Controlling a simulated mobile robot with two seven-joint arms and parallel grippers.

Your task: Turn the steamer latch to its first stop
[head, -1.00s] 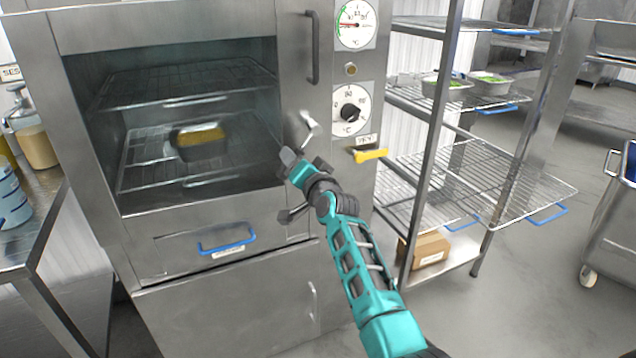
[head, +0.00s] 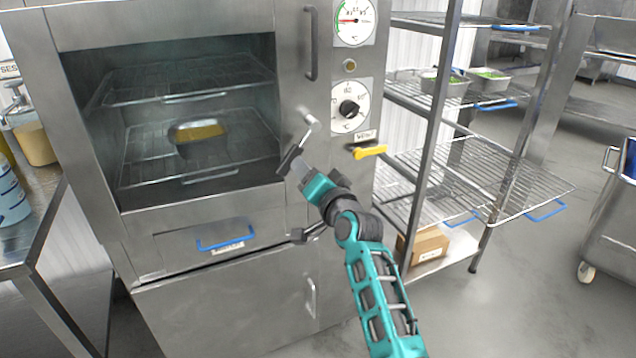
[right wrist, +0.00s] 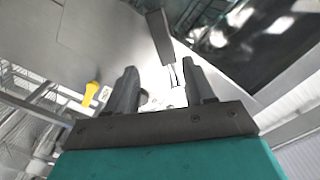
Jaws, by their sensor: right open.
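The steamer latch (head: 309,127) is a silver lever on the steamer front, right of the window, slanting down to the left. A dark slab (head: 289,160), apparently its grip, shows at its lower end; it also shows in the right wrist view (right wrist: 160,38). My right gripper (head: 310,174) is just below and right of the latch. In the right wrist view, its two dark fingers (right wrist: 163,88) are apart, and the silver shaft appears between them. I cannot tell whether they touch it. My left gripper is not in view.
The steamer (head: 220,290) holds a pan of yellow food (head: 200,140) on a rack behind its window. A yellow vent handle (head: 369,151) and a dial (head: 350,108) are close by on the right. A wire shelf rack (head: 445,130) stands further right.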

